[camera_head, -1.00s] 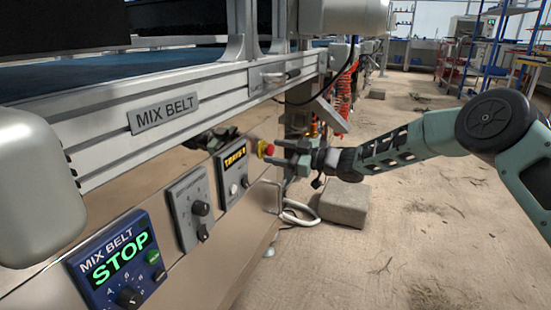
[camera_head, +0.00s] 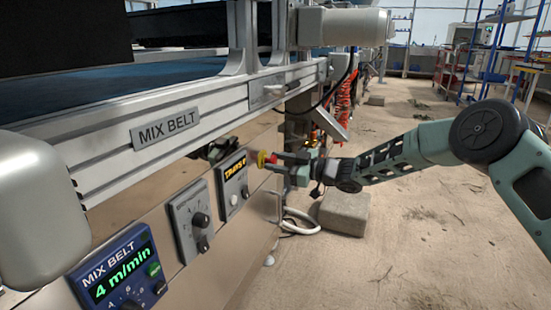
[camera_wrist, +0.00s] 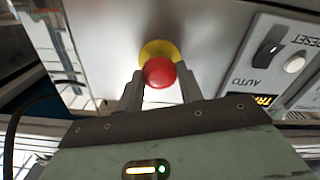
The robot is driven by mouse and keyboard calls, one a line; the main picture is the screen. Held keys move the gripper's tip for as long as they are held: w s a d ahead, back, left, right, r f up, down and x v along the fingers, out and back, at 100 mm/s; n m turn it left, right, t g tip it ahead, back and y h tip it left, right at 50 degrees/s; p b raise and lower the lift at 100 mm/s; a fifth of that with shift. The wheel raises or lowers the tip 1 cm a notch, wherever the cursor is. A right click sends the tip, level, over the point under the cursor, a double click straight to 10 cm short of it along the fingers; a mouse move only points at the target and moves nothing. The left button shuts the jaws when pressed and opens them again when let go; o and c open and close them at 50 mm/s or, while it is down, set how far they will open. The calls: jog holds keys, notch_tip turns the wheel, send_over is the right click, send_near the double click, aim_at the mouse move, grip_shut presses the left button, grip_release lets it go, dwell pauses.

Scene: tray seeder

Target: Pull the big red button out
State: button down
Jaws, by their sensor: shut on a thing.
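The big red button (camera_wrist: 159,72) sits on a yellow base (camera_wrist: 157,48) on the machine's side panel. The red button (camera_head: 272,158) and its yellow base (camera_head: 262,158) also show in the head view, past the end of my arm. My gripper (camera_wrist: 160,85) is shut on the red button, with one finger on each side of it. In the head view my gripper (camera_head: 278,164) reaches the button from the right. The MIX BELT display (camera_head: 120,268) reads "4 m/min" in green.
A switch panel (camera_head: 192,220) and a panel with a yellow label (camera_head: 232,182) are left of the button. The aluminium belt frame (camera_head: 100,150) runs above. A concrete block (camera_head: 345,207) and white hose (camera_head: 300,222) lie below. Open floor lies right.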

jog(key=shift+d+f, duration=0.1)
jog(key=shift+d, duration=0.05)
jog(key=c, duration=0.9)
grip_release()
jog(key=shift+d, duration=0.1)
jog(key=shift+p+v, duration=3.15)
jog(key=shift+v, duration=5.55)
